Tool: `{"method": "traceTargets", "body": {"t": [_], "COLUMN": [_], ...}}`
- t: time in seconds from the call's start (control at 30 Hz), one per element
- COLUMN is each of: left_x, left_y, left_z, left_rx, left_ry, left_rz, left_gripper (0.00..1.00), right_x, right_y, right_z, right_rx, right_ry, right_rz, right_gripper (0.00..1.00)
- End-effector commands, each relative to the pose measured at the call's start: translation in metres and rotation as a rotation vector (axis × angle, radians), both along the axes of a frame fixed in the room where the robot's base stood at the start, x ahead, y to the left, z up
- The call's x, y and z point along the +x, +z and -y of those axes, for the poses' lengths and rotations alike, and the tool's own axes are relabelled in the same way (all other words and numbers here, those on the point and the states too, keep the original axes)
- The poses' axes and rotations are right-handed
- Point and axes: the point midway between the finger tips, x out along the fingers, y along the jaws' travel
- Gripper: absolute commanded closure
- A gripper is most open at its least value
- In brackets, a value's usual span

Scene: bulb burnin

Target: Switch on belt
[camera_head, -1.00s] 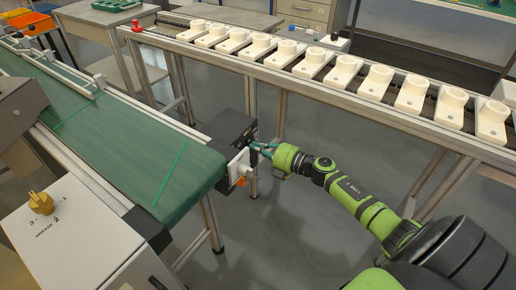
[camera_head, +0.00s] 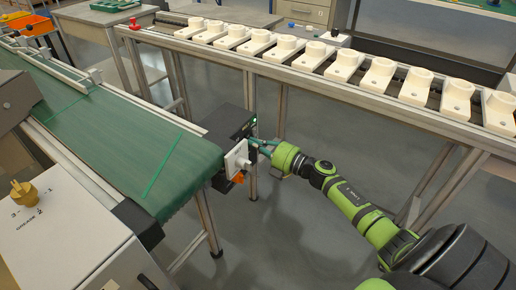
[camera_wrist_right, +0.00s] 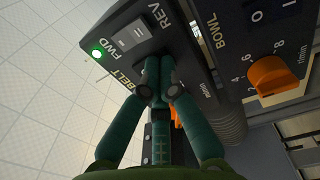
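The belt (camera_head: 120,130) is a green conveyor running from the upper left to the middle, with a dark control box (camera_head: 228,128) at its end. In the right wrist view the box's panel reads BELT, FWD and REV. It carries a grey rocker switch (camera_wrist_right: 132,38) and a lit green lamp (camera_wrist_right: 97,53), which also glows in the head view (camera_head: 254,121). My right gripper (camera_head: 259,143) is at the box's face. Its teal fingertips (camera_wrist_right: 157,68) are together just beside the rocker, with nothing seen between them. Whether they touch the panel is unclear. My left gripper is out of view.
A BOWL panel with an orange knob (camera_wrist_right: 275,76) sits beside the belt panel. A rack (camera_head: 290,70) with several white holders runs along the back right. A white cabinet (camera_head: 75,235) with a brass-coloured knob stands front left. The floor between is clear.

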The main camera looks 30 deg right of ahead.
Motion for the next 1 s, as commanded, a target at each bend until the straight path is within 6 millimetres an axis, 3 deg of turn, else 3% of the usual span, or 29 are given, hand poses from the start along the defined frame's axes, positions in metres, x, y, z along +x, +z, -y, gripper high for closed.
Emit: {"method": "traceTargets", "body": {"t": [0.3, 0.67, 0.77, 1.0], "left_x": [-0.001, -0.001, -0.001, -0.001], "left_y": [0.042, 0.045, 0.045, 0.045], "left_z": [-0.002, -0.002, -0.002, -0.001], "left_rx": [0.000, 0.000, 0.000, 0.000], "left_ry": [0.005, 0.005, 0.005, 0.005], "left_rz": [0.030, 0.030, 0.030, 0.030], "left_gripper": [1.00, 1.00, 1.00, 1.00], "right_x": [0.004, 0.001, -0.009, -0.055], "right_y": [0.002, 0.003, 0.001, -0.006], "right_z": [-0.001, 0.000, 0.004, 0.022], "right_rx": [0.024, 0.023, 0.023, 0.022], "right_ry": [-0.004, -0.005, -0.004, -0.003], "right_rz": [0.058, 0.060, 0.058, 0.052], "right_gripper": [1.00, 1.00, 1.00, 1.00]}}
